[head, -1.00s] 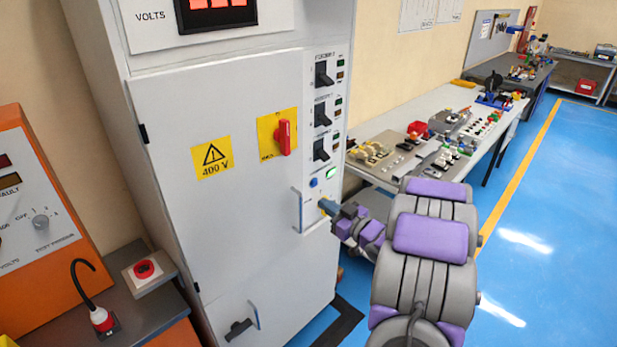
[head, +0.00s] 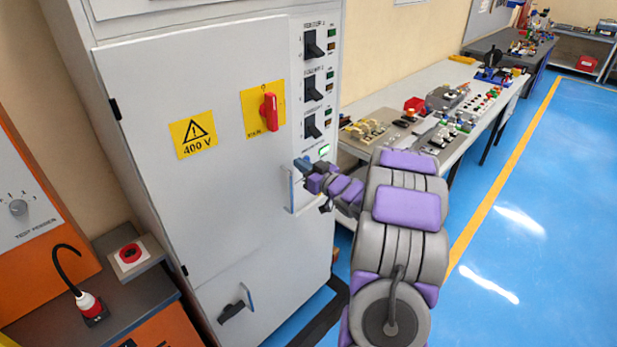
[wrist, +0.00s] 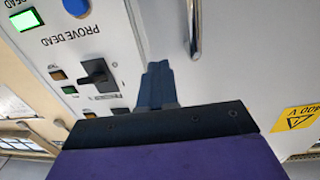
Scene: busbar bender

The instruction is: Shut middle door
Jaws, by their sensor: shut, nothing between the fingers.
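The middle door (head: 215,190) is the large grey-white cabinet door with a 400 V label (head: 194,134) and a red rotary switch (head: 269,111). Its hinges are on the left, and it looks flush or nearly flush with the cabinet; a small gap cannot be ruled out. Its upright bar handle (head: 290,190) is near the right edge and also shows in the wrist view (wrist: 194,30). My gripper (head: 301,163) is just right of the handle's upper end. In the wrist view its blue-grey fingers (wrist: 157,85) are shut and empty, in front of the door's edge. Contact cannot be told.
A switch panel (head: 313,90) is right of the door. A lower door with a black latch (head: 232,311) is below. A bench with parts (head: 440,90) stands right, and an orange unit (head: 30,235) left. Blue floor (head: 530,200) is open at right.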

